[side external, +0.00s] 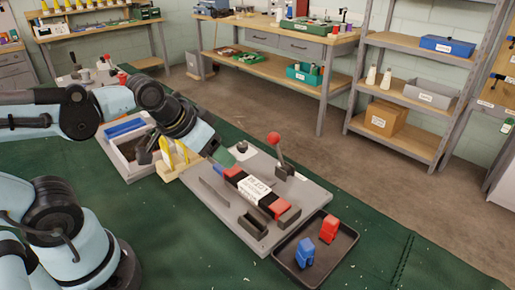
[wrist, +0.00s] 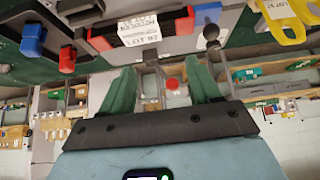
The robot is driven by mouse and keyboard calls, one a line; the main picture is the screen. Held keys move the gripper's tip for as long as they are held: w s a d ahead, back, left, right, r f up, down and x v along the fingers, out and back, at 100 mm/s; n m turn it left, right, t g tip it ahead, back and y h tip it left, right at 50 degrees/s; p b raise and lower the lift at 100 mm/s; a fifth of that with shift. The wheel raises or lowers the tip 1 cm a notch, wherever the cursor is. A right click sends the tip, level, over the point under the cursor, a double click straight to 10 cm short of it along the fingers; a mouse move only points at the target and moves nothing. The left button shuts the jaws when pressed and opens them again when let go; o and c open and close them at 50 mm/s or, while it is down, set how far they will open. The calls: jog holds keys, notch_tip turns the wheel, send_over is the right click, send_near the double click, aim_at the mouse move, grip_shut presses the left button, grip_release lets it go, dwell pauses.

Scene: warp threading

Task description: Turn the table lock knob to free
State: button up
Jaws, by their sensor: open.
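A grey board (side external: 215,208) lies on the green table cover. A lever with a red ball (side external: 273,137) rises from its far side. A small dark knob (side external: 242,146) stands near the board's back corner. In the wrist view a dark round knob (wrist: 211,32) sits on a stalk, right of centre. None is clearly marked as the table lock knob, and I see no free mark. My gripper (side external: 222,157) is over the board's left back end, partly hidden by the arm. Its green fingers (wrist: 163,84) are apart in the wrist view, with nothing visibly held.
A labelled black and red piece (side external: 254,190) lies along the board. A black tray (side external: 290,270) holds a blue block (side external: 304,252) and a red block (side external: 329,229). The cover at lower right is clear.

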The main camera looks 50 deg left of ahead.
jog(key=w+a+r+m+g, duration=0.1)
jog(key=w+a+r+g, duration=0.3)
jog(key=w, duration=0.5)
jog(key=m+g, duration=0.1)
jog(key=g, duration=0.2)
send_near(242, 144)
notch_tip(242, 144, down, 8)
jog(key=shift+f, duration=0.25)
jog(key=c, duration=1)
jog(key=shift+c, duration=0.2)
